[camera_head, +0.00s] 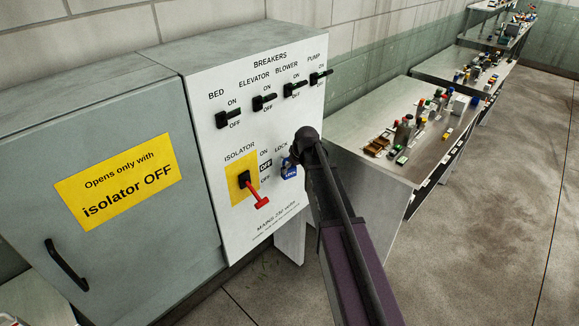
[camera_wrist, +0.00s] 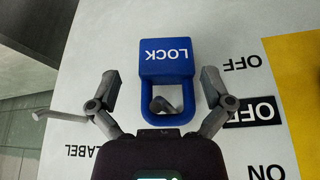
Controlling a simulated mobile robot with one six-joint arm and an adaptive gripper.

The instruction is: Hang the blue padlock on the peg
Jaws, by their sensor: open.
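The blue padlock (camera_head: 289,171) is at the isolator panel beside the LOCK lettering. In the wrist view it appears upside down, its body (camera_wrist: 166,60) marked LOCK and its shackle towards my gripper. A dark grey peg (camera_wrist: 164,104) shows inside the shackle loop, so the shackle appears to be around it; contact is unclear. My gripper (camera_wrist: 158,78) is open, one finger on each side of the padlock, with visible gaps. In the head view my wrist covers the peg and most of the gripper.
The red isolator handle (camera_head: 256,196) is left of the padlock, pointing down towards OFF. A grey rod (camera_wrist: 62,114) sticks out near the LABEL lettering. A cabinet with a black handle (camera_head: 66,265) stands left. A bench (camera_head: 345,148) with small items stands right; the floor there is clear.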

